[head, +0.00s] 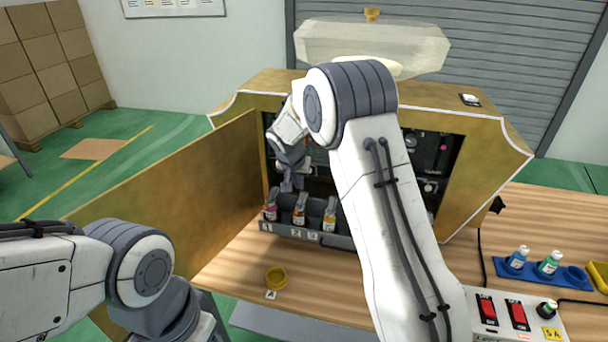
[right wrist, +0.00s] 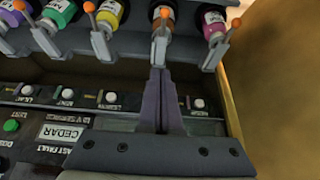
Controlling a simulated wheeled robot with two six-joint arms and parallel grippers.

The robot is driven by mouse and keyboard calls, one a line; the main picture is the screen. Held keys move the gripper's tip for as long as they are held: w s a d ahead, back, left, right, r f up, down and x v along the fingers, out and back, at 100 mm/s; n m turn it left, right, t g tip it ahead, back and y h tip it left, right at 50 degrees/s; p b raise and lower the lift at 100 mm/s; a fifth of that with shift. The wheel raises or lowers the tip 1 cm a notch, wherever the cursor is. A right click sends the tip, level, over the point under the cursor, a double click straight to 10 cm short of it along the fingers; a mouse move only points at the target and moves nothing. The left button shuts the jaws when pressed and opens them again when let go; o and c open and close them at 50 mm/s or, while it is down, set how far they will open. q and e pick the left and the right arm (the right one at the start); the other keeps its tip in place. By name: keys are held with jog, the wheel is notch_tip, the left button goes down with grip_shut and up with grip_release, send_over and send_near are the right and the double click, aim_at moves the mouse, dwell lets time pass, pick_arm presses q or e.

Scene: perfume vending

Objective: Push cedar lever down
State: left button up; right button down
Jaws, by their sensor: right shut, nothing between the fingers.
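In the right wrist view several levers with orange knobs stand in a row in front of coloured bottles. The lever (right wrist: 160,38) at the brown bottle (right wrist: 163,20) is straight beyond my right gripper (right wrist: 160,72), whose fingers are shut and empty. The fingertips are at or very near this lever's lower end; contact is unclear. My fingers hide the label below it, so I cannot read its name. A plate reading CEDAR (right wrist: 62,133) is on the panel. In the head view my right gripper (head: 289,184) is inside the machine, partly hidden by my arm. My left gripper is out of view.
The machine's cabinet (head: 490,130) has its door (head: 180,165) swung open on the left. A rack (head: 290,232) with small bottles stands at its front. A yellow cup (head: 276,277), a blue tray (head: 500,270) and a switch box (head: 500,318) are on the table.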

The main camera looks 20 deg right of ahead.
jog(key=p+v, duration=0.4)
jog(key=v, duration=0.6)
jog(key=shift+w+d+r, duration=0.15)
jog(key=shift+w+r, duration=0.05)
jog(key=shift+r, duration=0.4)
dwell(0.3)
jog(key=s+a+r+n+g+y, duration=0.1)
jog(key=s+a+n, duration=0.2)
jog(key=s+a, duration=0.45)
jog(key=s+a+r+n+g+y, duration=0.15)
jog(key=s+a+n, duration=0.3)
jog(key=s, duration=0.65)
jog(key=s+a+f+n+g+y, duration=0.1)
jog(key=s+n, duration=0.5)
jog(key=s, duration=1.4)
jog(key=shift+a+f+n+g, duration=0.2)
jog(key=shift+a+n+g, duration=0.2)
jog(key=shift+a, duration=0.8)
jog(key=shift+w+d+y, duration=0.1)
jog(key=shift+y, duration=0.15)
